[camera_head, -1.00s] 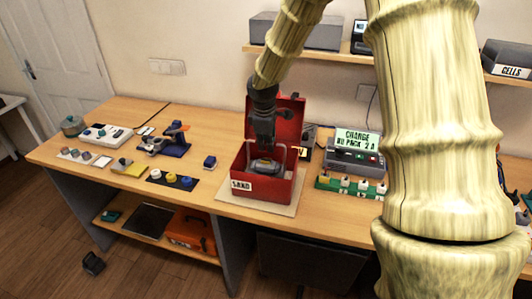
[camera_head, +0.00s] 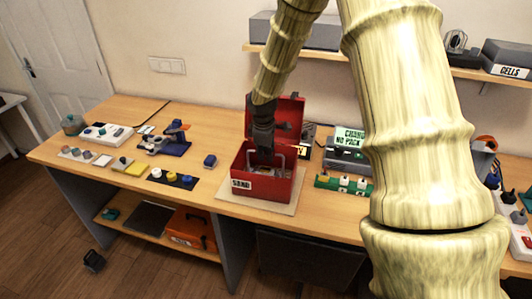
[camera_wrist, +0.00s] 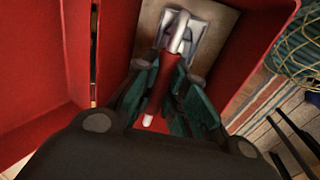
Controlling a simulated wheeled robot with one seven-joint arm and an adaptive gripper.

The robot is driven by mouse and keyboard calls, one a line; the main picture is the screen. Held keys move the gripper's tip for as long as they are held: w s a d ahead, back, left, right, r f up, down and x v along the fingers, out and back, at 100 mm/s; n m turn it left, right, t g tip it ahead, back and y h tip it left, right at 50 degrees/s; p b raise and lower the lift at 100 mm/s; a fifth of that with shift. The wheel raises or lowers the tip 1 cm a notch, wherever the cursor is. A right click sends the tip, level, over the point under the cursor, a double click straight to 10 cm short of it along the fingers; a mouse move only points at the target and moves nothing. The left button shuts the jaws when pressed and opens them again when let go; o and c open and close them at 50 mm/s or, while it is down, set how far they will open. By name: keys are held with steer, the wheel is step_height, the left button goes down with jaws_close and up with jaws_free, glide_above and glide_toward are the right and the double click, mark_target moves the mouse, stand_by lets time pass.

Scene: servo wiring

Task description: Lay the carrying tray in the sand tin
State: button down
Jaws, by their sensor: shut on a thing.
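The red sand tin (camera_head: 280,187), labelled SAND, stands on the bench with its lid raised at the back. My gripper (camera_head: 264,150) reaches down into it from above. In the wrist view my gripper (camera_wrist: 163,95) is shut on the red grip of the carrying tray's handle (camera_wrist: 166,80), whose pale ends show. Grey bent handle parts (camera_head: 281,160) also show inside the tin in the head view. A grey part (camera_wrist: 200,40) lies beyond the grip over a tan surface. The tin's red walls rise on both sides. Whether the tray touches the tin's floor is hidden.
A tan board (camera_head: 228,195) lies under the tin. A green strip with pale blocks (camera_head: 345,183) and a grey device with a sign (camera_head: 350,150) stand to the right. Bare bench lies left of the tin.

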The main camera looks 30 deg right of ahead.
steer(key=c, duration=1.5)
jaws_free()
steer(key=shift+s+a+r+b, duration=0.3)
steer(key=shift+r+b, duration=0.15)
steer(key=shift+r, duration=1.55)
steer(key=shift+s+a+r+b, duration=0.25)
steer(key=shift+r+b, duration=0.25)
steer(key=shift+r, duration=1.5)
steer(key=shift+s+a+r+b, duration=0.3)
steer(key=shift+r+b, duration=0.15)
steer(key=shift+r, duration=1.55)
